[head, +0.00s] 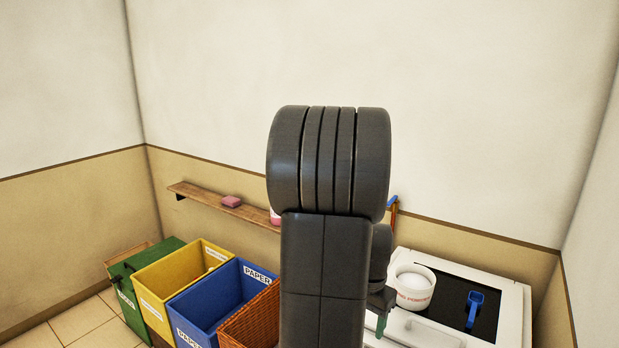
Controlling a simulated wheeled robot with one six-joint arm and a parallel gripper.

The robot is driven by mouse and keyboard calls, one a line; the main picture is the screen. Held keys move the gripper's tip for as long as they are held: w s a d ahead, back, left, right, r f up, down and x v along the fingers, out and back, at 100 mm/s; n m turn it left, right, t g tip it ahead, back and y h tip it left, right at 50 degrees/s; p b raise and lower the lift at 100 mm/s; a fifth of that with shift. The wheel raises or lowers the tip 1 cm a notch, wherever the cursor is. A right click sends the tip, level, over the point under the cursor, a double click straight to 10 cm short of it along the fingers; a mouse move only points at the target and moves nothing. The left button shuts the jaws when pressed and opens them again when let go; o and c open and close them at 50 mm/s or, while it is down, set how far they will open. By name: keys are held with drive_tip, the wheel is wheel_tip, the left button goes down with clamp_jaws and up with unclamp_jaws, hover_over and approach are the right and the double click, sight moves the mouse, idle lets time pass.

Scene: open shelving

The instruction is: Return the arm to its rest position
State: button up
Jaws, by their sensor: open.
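My arm (325,255) stands upright in the middle of the head view, with its thick dark joint (328,160) at the top. It hides much of the scene behind it. My gripper (381,318) shows only in part, at the right edge of the arm, low in the picture and pointing down. It is open, and I see nothing held in it. The rest of it is hidden behind the arm link.
Green (118,272), yellow (150,278) and blue (205,318) bins and a wicker basket (250,325) stand lower left. A wall shelf (200,195) holds a pink block (231,201). A white pot (412,290) and a blue-handled utensil (474,303) sit on the stove (510,315).

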wheel_tip(320, 180, down, 11)
drive_tip(key=shift+f+p, duration=0.15)
drive_tip(key=shift+p, duration=0.15)
drive_tip(key=shift+w+r+n+p, duration=0.2)
drive_tip(key=shift+n+p, duration=0.15)
drive_tip(key=shift+n, duration=0.15)
drive_tip(key=shift+s+n+p, duration=0.15)
drive_tip(key=shift+n+p, duration=0.3)
drive_tip(key=shift+n, duration=0.25)
drive_tip(key=n+p, duration=0.5)
drive_tip(key=n, duration=0.2)
drive_tip(key=shift+r, duration=0.3)
drive_tip(key=shift+r+b, duration=0.45)
drive_tip(key=shift+r, duration=1.5)
